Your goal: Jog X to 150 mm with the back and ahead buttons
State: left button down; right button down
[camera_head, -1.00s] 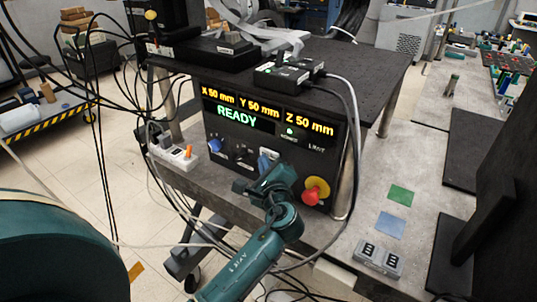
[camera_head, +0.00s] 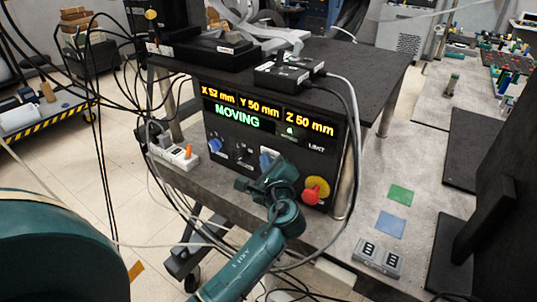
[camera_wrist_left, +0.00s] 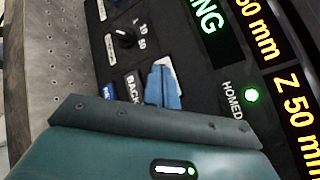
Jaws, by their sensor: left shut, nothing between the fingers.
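The control panel (camera_head: 225,155) reads X 52 mm, Y 50 mm, Z 50 mm and MOVING in the head view. My left gripper (camera_head: 266,160) is shut and empty, with its blue fingertips at the panel's lower middle. In the left wrist view the shut fingertips (camera_wrist_left: 163,85) are right beside the BACK label (camera_wrist_left: 133,88). They hide what lies beneath them, so I cannot see the button there or the contact. A dial (camera_wrist_left: 126,38) marked with step numbers sits above the BACK label. My right gripper is not in view.
A red stop knob on yellow (camera_head: 316,190) is right of my gripper. A blue knob (camera_head: 214,145) is at the panel's left. A green lamp (camera_wrist_left: 251,95) glows by HOMED. Cables hang in front of the bench. A grey two-switch box (camera_head: 378,258) lies at right.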

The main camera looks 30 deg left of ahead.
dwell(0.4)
pick_arm(q)
jog(key=shift+s+p, duration=0.45)
jog(key=shift+s, duration=0.3)
jog(key=shift+a, duration=0.1)
jog(key=s+p, duration=0.2)
jog(key=s, duration=0.3)
jog(key=shift+a, duration=0.15)
jog(key=shift+f, duration=0.1)
dwell(0.4)
